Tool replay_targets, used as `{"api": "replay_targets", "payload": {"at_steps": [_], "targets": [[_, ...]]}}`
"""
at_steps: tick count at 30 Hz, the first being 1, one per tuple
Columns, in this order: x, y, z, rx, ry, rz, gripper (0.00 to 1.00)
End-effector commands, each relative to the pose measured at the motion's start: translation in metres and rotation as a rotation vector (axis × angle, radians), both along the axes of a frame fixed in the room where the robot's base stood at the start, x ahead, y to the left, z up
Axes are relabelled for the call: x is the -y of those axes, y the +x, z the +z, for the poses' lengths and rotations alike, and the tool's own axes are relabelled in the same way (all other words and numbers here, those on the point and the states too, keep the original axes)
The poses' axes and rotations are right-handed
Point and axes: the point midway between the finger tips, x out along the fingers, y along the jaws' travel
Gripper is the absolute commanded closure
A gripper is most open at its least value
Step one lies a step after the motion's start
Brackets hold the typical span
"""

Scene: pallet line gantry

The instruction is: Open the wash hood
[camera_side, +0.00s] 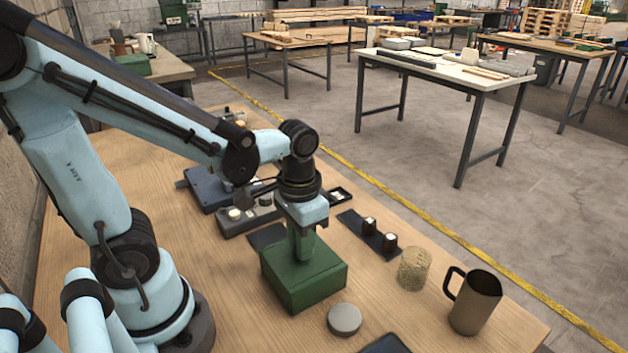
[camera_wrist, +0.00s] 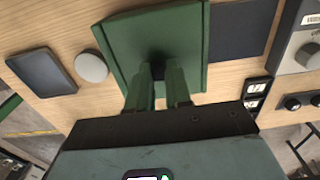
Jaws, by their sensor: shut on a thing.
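The wash hood appears to be the green box (camera_side: 305,278) on the wooden table below my wrist in the side view. Its top looks flat and closed down. In the wrist view the green top (camera_wrist: 125,40) fills the upper middle. My gripper (camera_side: 303,255) points straight down onto the top. In the wrist view my gripper (camera_wrist: 158,75) has its two green fingers closed around a small dark knob or handle (camera_wrist: 157,69) at the middle of the hood. The fingers hide most of this grip, and its exact shape cannot be told.
A grey round disc (camera_side: 344,319) and a dark tray (camera_side: 386,344) lie in front of the hood. A mesh cylinder (camera_side: 413,269) and a metal mug (camera_side: 475,302) stand to the right. A dark strip with two small holders (camera_side: 369,234) and grey devices (camera_side: 248,216) lie behind.

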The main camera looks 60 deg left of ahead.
Motion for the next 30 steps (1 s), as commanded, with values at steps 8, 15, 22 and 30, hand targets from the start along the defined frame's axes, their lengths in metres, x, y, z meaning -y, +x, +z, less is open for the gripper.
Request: {"api": "replay_targets", "payload": {"at_steps": [8, 15, 22, 30], "targets": [[-0.032, 0.001, 0.0, 0.0, 0.0, 0.01, 1.0], [-0.076, 0.001, 0.0, 0.001, 0.001, 0.009, 1.0], [-0.107, 0.001, 0.001, 0.002, 0.001, 0.004, 1.0], [-0.112, 0.001, 0.001, 0.003, 0.001, -0.001, 1.0]]}}
